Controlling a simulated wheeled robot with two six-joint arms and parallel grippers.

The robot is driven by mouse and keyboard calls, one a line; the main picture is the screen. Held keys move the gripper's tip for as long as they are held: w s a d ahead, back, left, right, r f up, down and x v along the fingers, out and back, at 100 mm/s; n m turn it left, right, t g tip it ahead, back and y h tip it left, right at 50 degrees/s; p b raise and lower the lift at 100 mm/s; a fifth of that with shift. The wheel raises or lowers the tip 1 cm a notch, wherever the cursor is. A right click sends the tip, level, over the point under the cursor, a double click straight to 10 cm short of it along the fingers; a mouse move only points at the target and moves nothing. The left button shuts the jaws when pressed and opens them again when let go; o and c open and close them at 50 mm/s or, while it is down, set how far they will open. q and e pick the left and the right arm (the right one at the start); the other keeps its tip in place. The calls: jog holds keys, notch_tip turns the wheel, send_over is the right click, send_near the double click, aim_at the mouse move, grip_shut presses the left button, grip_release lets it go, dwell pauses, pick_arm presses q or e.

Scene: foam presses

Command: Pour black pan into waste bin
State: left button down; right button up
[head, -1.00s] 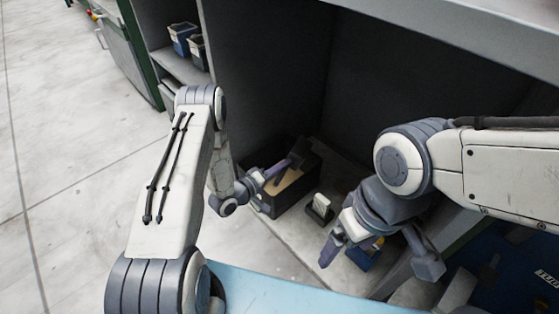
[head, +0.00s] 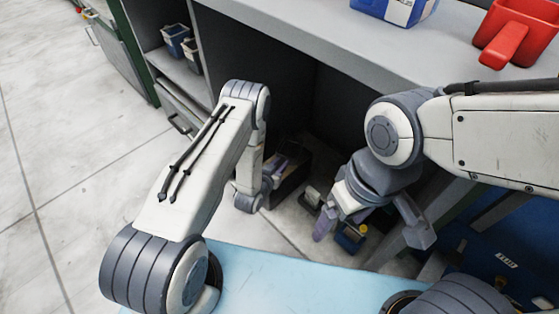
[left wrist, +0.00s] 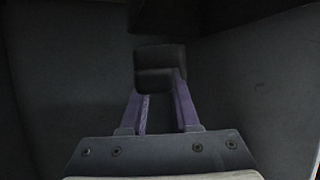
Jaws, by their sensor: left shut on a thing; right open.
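My left gripper (head: 281,166) reaches into the dark space under the bench, over an open black box that I take for the waste bin (head: 290,188). In the left wrist view its purple fingers (left wrist: 160,90) are shut on a black blocky thing (left wrist: 160,66), probably the black pan. Its full shape and any contents are hidden, and I cannot tell its tilt. The left arm covers part of the box. My right gripper (head: 341,222) is open in front of the recess, above small items on the floor.
A small dark holder (head: 311,197) and a small blue container (head: 350,240) stand near the right gripper. A red scoop (head: 515,30) and a blue-and-white container (head: 395,10) are on the bench top. Dark recess walls surround the left gripper. Open floor lies left.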

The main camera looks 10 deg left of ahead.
pick_arm(q)
jog(key=shift+r+m, duration=0.1)
jog(key=shift+m, duration=0.2)
notch_tip(320, 180, up, 3)
jog(key=p, duration=0.3)
jog(key=shift+r, duration=0.1)
jog(key=shift+f, duration=0.2)
dwell(0.3)
